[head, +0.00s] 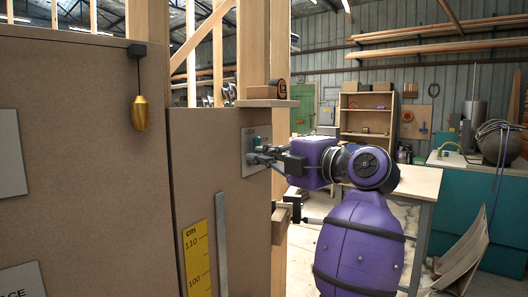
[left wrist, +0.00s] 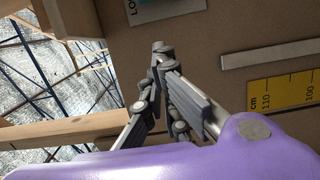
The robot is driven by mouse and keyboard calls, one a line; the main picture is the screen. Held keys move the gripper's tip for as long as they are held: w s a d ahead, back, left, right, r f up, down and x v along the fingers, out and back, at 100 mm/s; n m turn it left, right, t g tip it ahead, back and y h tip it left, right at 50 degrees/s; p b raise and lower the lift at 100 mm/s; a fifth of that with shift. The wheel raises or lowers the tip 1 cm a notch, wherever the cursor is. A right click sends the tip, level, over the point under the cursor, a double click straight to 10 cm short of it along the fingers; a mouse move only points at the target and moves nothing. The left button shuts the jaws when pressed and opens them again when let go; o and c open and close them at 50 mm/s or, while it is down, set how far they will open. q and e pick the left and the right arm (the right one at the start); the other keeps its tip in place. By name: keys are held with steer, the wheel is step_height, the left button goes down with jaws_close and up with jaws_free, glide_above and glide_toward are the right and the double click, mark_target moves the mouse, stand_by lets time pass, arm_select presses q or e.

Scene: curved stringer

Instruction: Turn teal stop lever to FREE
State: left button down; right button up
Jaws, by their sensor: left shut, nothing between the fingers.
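A light grey plate with the letters LOCK (head: 248,136) is fixed on the brown panel in the head view. A small teal part, likely the stop lever (head: 257,141), shows on it, partly hidden by my gripper, so its direction cannot be told. My left gripper (head: 257,156) is shut and empty, its fingertips in front of the plate's lower half. In the left wrist view, the shut fingertips (left wrist: 162,48) are just below the plate (left wrist: 165,9), which is cut off by the top edge. Contact with the lever cannot be told. My right gripper is not in view.
A yellow cm scale (head: 197,258) and a grey strip (head: 221,240) are on the panel below. A brass plumb bob (head: 140,112) hangs at left. A workbench (head: 418,182) stands behind my arm.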

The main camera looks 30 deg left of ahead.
arm_select(q)
steer(key=a, duration=0.2)
steer(key=w+a, duration=0.1)
steer(key=a, duration=0.4)
steer(key=shift+w+a+p, duration=0.2)
steer(key=shift+a+p, duration=0.1)
steer(key=shift+a, duration=0.05)
steer(key=w, duration=0.3)
steer(key=shift+w+a, duration=0.15)
steer(key=shift+a, duration=0.1)
steer(key=shift+w, duration=0.45)
